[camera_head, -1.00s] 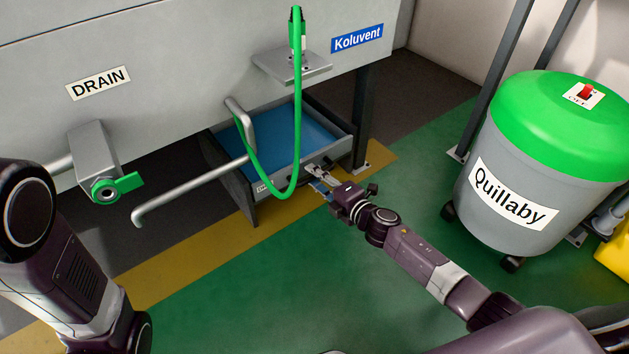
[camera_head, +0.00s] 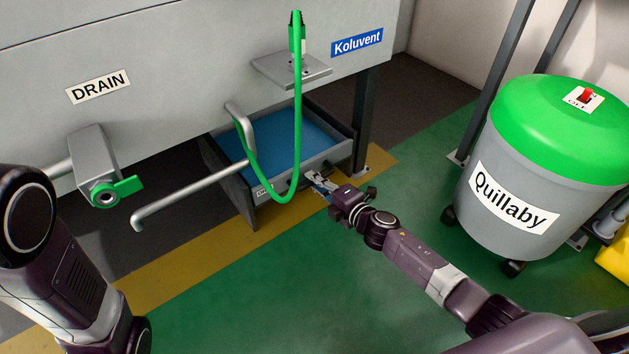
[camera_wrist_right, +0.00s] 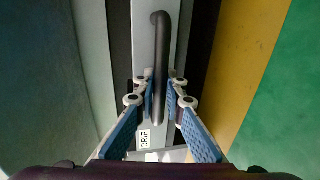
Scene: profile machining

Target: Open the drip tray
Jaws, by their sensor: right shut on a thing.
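The drip tray (camera_head: 272,155) is a grey drawer with a blue inside under the grey machine. It stands partly pulled out, so its inside shows. Its front carries a DRIP label, which also shows in the right wrist view (camera_wrist_right: 144,139). A dark bar handle (camera_wrist_right: 160,50) runs along the front. My right gripper (camera_head: 314,180) is at the tray front. In the right wrist view, its blue-padded fingers (camera_wrist_right: 161,95) are on either side of the handle, shut on it. My left arm shows at the left edge, but its gripper is out of view.
A green hose (camera_head: 297,120) hangs in front of the tray. A bent metal pipe (camera_head: 190,193) and a drain valve (camera_head: 103,190) stick out at left. A Quillaby bin (camera_head: 535,165) on casters stands at right. The green floor in front is clear.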

